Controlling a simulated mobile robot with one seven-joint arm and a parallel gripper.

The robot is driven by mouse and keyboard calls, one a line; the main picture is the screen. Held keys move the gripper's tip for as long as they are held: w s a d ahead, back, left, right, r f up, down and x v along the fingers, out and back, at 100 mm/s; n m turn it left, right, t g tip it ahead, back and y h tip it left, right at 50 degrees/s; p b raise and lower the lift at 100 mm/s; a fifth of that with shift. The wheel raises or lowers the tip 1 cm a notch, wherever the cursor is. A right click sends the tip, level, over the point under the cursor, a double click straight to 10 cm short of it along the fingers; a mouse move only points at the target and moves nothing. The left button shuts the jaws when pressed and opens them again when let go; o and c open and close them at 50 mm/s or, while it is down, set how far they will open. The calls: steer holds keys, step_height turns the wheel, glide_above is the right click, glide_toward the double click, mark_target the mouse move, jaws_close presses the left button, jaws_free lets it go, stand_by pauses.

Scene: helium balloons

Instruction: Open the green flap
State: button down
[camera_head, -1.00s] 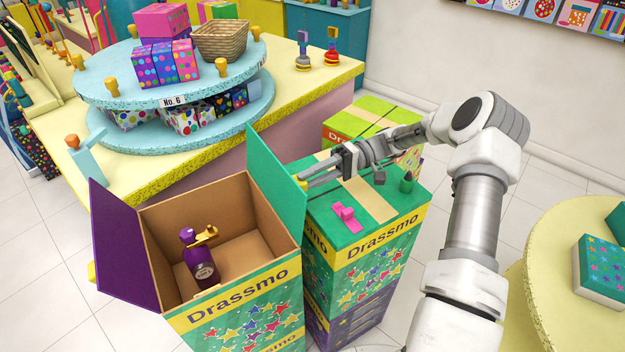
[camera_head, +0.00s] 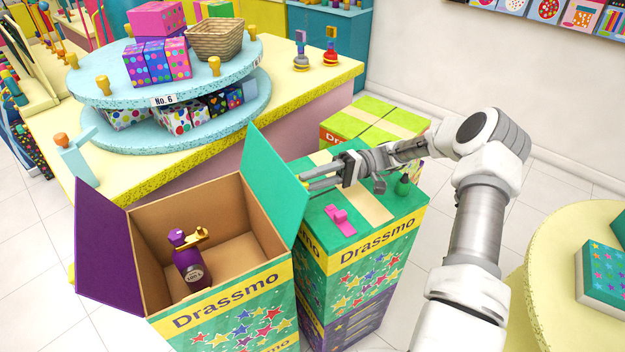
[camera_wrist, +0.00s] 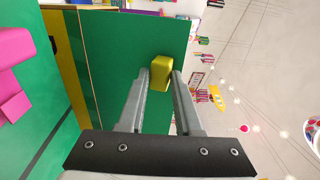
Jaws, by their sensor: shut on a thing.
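The green flap (camera_head: 275,185) stands up from the right side of an open box (camera_head: 228,315) marked Drassmo, leaning slightly outward to the right. It also shows in the wrist view (camera_wrist: 125,50). My gripper (camera_head: 308,183) is at the upper right corner of the flap, on its outer side. In the wrist view, my gripper (camera_wrist: 161,83) is shut on a small yellow tab (camera_wrist: 161,72) against the flap. The tab is hard to make out in the head view. The purple flap (camera_head: 105,245) on the left side hangs outward, open.
A purple bottle (camera_head: 190,262) with a gold top stands inside the box. A closed green-topped box (camera_head: 375,240) stands close on the right, under my arm, with a pink block (camera_head: 341,219) on top. A yellow-topped counter (camera_head: 340,80) is behind.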

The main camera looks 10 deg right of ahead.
steer(key=c, duration=0.6)
jaws_free()
steer(key=shift+s+a+f, duration=0.1)
steer(key=shift+a+f, duration=0.15)
steer(key=shift+f, duration=0.4)
steer(key=shift+c, duration=0.2)
steer(key=shift+r, duration=0.15)
steer(key=shift+d+r, duration=0.15)
steer(key=shift+d, duration=0.1)
